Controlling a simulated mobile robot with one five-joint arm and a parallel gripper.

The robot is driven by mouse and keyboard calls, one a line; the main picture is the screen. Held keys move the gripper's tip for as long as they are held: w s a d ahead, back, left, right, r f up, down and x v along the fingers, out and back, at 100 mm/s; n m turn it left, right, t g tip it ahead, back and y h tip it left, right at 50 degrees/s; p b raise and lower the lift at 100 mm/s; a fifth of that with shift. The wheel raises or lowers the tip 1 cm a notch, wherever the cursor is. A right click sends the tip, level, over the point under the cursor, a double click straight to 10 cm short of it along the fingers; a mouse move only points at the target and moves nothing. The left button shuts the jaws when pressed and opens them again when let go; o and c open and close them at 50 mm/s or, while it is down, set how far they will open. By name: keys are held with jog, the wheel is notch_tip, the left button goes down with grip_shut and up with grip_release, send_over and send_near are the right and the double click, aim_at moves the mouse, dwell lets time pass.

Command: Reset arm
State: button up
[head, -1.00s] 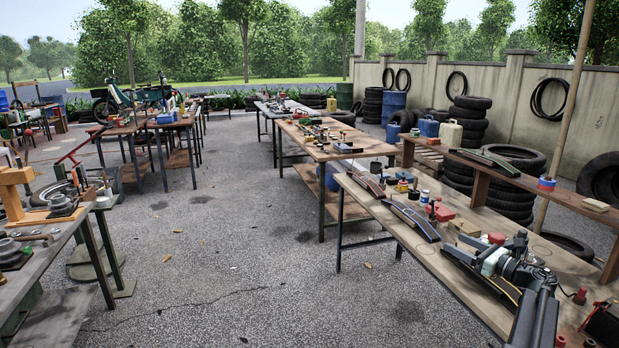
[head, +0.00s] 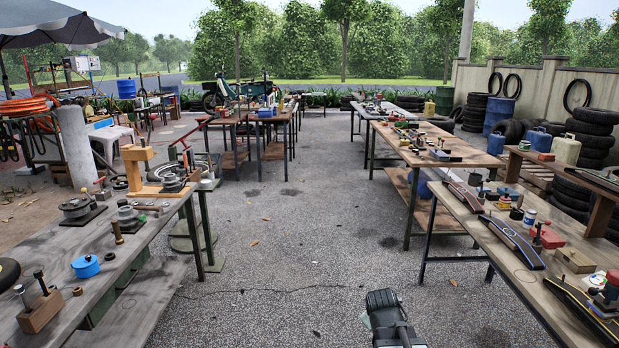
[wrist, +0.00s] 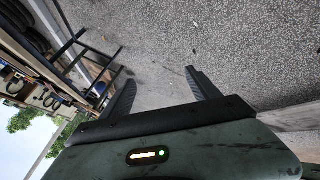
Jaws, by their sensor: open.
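In the wrist view my gripper (wrist: 160,79) has its two dark fingers spread wide apart. Nothing is between them, and grey asphalt shows beyond. In the head view my dark arm shows at the bottom, right of centre, over the open aisle between the benches. It is clear of the right workbench (head: 484,232), and its fingertips are hard to make out there.
The left workbench (head: 62,262) holds a blue round tin (head: 85,266) and metal parts. The right bench carries curved dark pieces (head: 513,241), bottles and small tools. Asphalt (head: 300,250) between them is free. Stacked tyres (head: 588,150) stand at right.

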jog(key=s+a+f+m+g+y, duration=0.1)
jog(key=s+a+f+m+g, duration=0.2)
jog(key=s, duration=0.5)
jog(key=s+a+f+m+g+y, duration=0.1)
jog(key=s+f+m+g, duration=0.25)
jog(key=s, duration=0.35)
notch_tip(320, 180, up, 14)
jog(key=s+g+p, duration=0.1)
jog(key=p, duration=1.1)
jog(key=shift+f, duration=0.25)
jog(key=shift+s, duration=0.1)
